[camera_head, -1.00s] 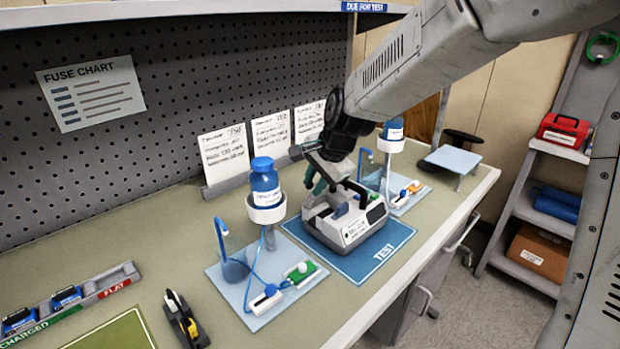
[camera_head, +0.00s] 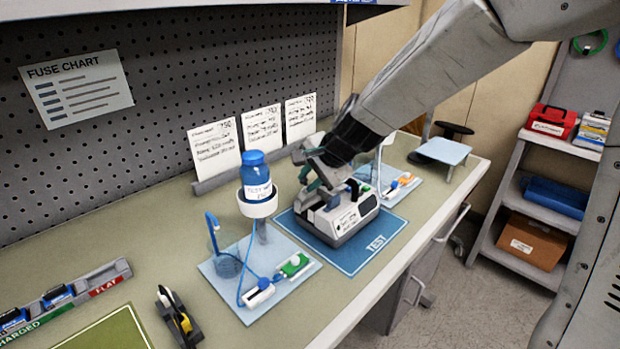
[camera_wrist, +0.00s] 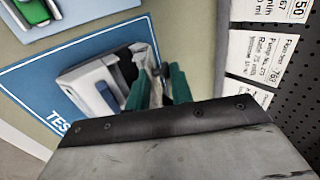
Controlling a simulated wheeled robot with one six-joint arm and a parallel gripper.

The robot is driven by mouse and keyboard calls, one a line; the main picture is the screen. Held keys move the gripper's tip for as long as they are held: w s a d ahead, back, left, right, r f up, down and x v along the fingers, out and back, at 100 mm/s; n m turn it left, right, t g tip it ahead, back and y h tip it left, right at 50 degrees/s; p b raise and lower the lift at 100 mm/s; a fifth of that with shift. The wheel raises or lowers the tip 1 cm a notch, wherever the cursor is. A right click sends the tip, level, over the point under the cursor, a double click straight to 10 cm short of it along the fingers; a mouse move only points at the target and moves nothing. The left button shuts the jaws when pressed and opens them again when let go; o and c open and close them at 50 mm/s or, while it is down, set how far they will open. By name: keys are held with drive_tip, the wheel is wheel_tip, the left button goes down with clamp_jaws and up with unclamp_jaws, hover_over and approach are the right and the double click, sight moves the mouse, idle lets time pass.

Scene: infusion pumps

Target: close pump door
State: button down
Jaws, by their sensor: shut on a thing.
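The white and grey pump (camera_head: 350,222) stands on the blue TEST mat (camera_head: 375,245); in the wrist view its pale body (camera_wrist: 88,84) lies left of my fingers. My gripper (camera_head: 318,186), with green fingers, is at the pump's upper left side. In the wrist view the fingers (camera_wrist: 160,78) are close together around a thin pale part, which looks like the pump door (camera_wrist: 150,62). My arm and fingers hide much of the door, so I cannot tell its exact angle.
A blue bottle on a white stand (camera_head: 256,180) rises just left of the pump, with tubing on a pale tray (camera_head: 245,305). A similar tray (camera_head: 408,190) lies behind right. Cards (camera_head: 264,134) stand at the back. The bench's front edge is close to the mat.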

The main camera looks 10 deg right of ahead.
drive_tip(key=c, duration=1.3)
unclamp_jaws()
drive_tip(key=v, duration=0.8)
